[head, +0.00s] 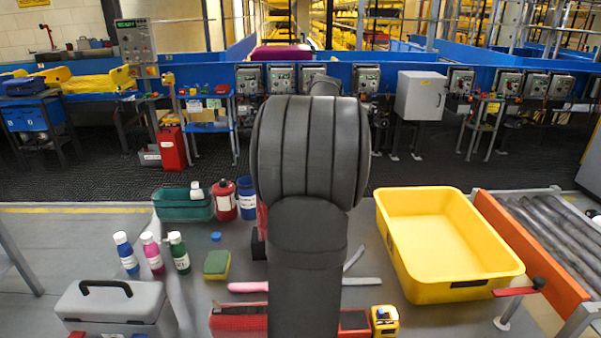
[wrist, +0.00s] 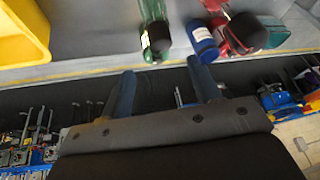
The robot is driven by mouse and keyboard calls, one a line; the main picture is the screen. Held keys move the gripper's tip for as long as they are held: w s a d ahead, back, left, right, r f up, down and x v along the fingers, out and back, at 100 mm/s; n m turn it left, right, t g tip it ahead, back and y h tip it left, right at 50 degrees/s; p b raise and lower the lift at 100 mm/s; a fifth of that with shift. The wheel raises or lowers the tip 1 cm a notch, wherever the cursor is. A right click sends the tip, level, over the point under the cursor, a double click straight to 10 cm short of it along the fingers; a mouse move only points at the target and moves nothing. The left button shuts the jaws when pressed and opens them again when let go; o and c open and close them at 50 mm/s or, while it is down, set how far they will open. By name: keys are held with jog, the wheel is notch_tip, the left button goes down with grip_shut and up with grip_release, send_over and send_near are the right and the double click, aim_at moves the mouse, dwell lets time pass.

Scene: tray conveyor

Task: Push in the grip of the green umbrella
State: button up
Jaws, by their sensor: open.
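I cannot make out a green umbrella or its grip for certain in either view. In the wrist view a dark green cylinder (wrist: 153,28) with a white label stands at the top, blurred; I cannot tell whether it is a bottle or something else. My gripper (wrist: 163,84) shows in the wrist view with its two fingers apart, open and empty, short of that cylinder. In the head view my own arm covers the middle of the table and hides my gripper and whatever lies behind it.
A yellow tub (head: 446,285) stands right, beside a roller conveyor (head: 560,235). Left are a green bin (head: 172,210), a red container (head: 224,200), a blue container (head: 246,199), several bottles (head: 152,256), a sponge (head: 217,264) and a grey toolbox (head: 115,305). A pink object (head: 247,287) lies near my arm.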

jog(key=v, duration=0.6)
jog(key=x, duration=1.7)
jog(key=shift+w+a+f, duration=0.1)
jog(key=shift+w+f, duration=0.1)
jog(key=shift+f, duration=0.05)
jog(key=shift+w+r, duration=0.1)
jog(key=shift+r, duration=0.25)
jog(key=shift+r, duration=0.1)
